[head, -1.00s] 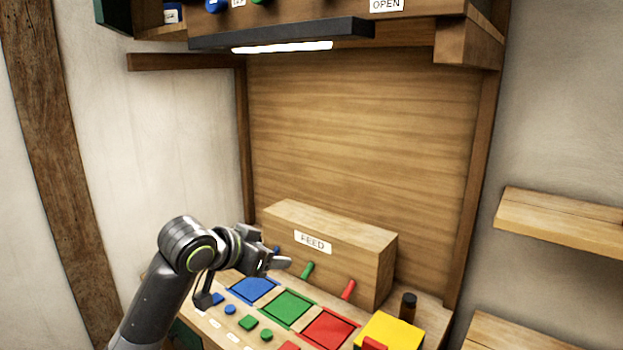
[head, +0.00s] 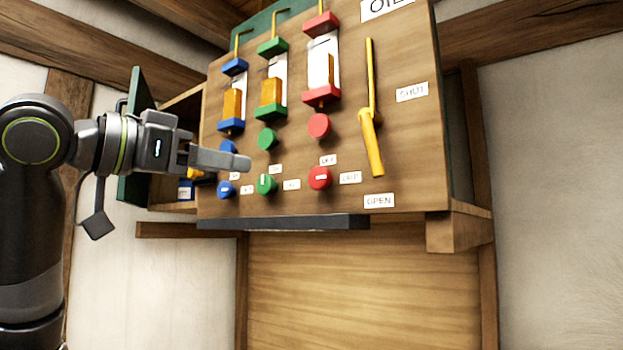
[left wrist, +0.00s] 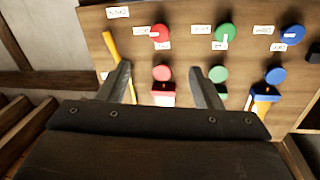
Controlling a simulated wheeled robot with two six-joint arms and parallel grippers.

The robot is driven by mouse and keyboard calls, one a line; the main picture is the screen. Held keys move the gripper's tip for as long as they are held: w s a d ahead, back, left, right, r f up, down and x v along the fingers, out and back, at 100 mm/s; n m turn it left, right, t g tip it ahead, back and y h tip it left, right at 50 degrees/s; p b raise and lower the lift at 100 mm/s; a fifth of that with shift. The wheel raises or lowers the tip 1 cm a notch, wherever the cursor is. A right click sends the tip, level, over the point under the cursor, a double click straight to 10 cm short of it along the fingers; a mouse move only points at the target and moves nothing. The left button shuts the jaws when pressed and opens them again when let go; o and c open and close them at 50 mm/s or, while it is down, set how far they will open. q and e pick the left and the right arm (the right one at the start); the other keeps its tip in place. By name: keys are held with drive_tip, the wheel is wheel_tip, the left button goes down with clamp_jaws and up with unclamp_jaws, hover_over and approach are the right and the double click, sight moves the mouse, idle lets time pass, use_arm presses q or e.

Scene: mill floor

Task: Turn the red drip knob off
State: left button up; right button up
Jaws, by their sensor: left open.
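The oil panel (head: 385,100) carries a red knob (head: 319,177) low down with a white pointer mark, which lies sideways toward the DRIP label (head: 350,177). The OFF label (head: 328,160) is just above it. A plain red round knob (head: 319,125) sits higher. The wrist view shows the panel upside down, with the marked red knob (left wrist: 159,33) beyond the plain one (left wrist: 162,73). My left gripper (head: 245,162) is open and empty, left of the red knobs in the head view and apart from them. In the wrist view its fingers (left wrist: 160,72) frame the plain red knob.
A yellow lever (head: 371,135) stands to the right between SHUT and OPEN labels. A dark lamp bar (head: 290,222) runs below the panel.

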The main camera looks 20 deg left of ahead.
sight(316, 178)
use_arm(q)
drive_tip(key=p+x, duration=0.8)
drive_tip(key=x, duration=0.8)
drive_tip(key=shift+w+r+p, duration=0.2)
drive_tip(key=shift+w+p, duration=0.05)
drive_tip(key=shift+p, duration=0.15)
drive_tip(key=shift+w+d+f, duration=0.15)
drive_tip(key=shift+w+d, duration=0.15)
drive_tip(key=shift+w, duration=0.15)
drive_tip(key=c, duration=1)
